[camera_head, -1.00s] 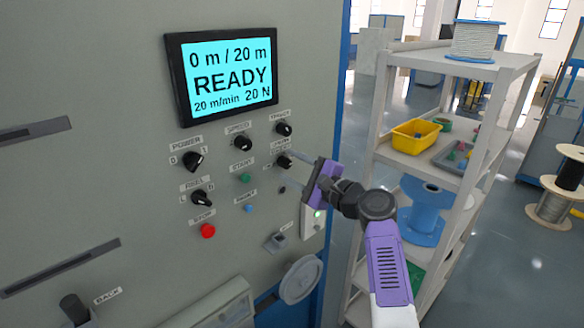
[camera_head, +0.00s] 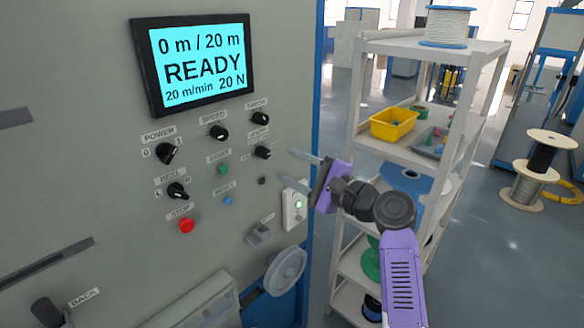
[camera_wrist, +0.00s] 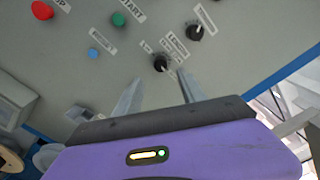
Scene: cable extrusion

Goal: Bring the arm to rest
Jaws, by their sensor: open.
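My gripper (camera_head: 296,168) is open and empty, in front of the right part of the grey control panel (camera_head: 80,180) in the head view. Its two grey fingers point left at the panel, apart from the knobs as far as I can tell. In the wrist view the fingers (camera_wrist: 160,95) stand apart, with a black knob (camera_wrist: 160,63) showing between and beyond them. In the head view the lower right knob (camera_head: 263,152) is left of the fingertips. The screen (camera_head: 202,60) reads "0 m / 20 m READY 20 m/min 20 N".
A red stop button (camera_head: 187,226), a green button (camera_head: 223,169) and a handwheel (camera_head: 287,271) are on the panel. A grey shelf rack (camera_head: 345,130) stands right behind my arm, with a yellow bin (camera_head: 393,124) and a spool (camera_head: 447,26).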

